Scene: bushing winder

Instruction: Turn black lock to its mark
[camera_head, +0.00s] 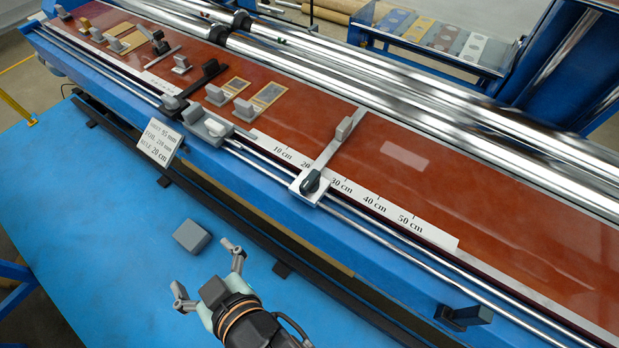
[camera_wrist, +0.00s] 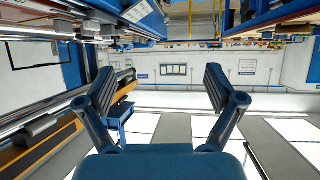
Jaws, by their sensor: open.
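A black lock knob (camera_head: 311,182) sits on a pale carriage plate (camera_head: 305,193) on the front rails, at the foot of a metal arm (camera_head: 335,150) that crosses the scale near 20–30 cm. Its mark is too small to make out. Another black lever (camera_head: 200,82) lies further left, on a dark slider. My gripper (camera_head: 208,272) is open and empty, below and left of the knob and apart from it, over the blue platform. In the wrist view my open fingers (camera_wrist: 160,90) have nothing between them, and the lock is not seen.
A grey block (camera_head: 192,236) lies on the blue platform (camera_head: 90,240) beside my gripper. A white sign (camera_head: 159,142) stands at the machine's front edge. The ruler strip (camera_head: 375,200) runs along the red table (camera_head: 480,210). Long steel rollers (camera_head: 420,90) lie behind.

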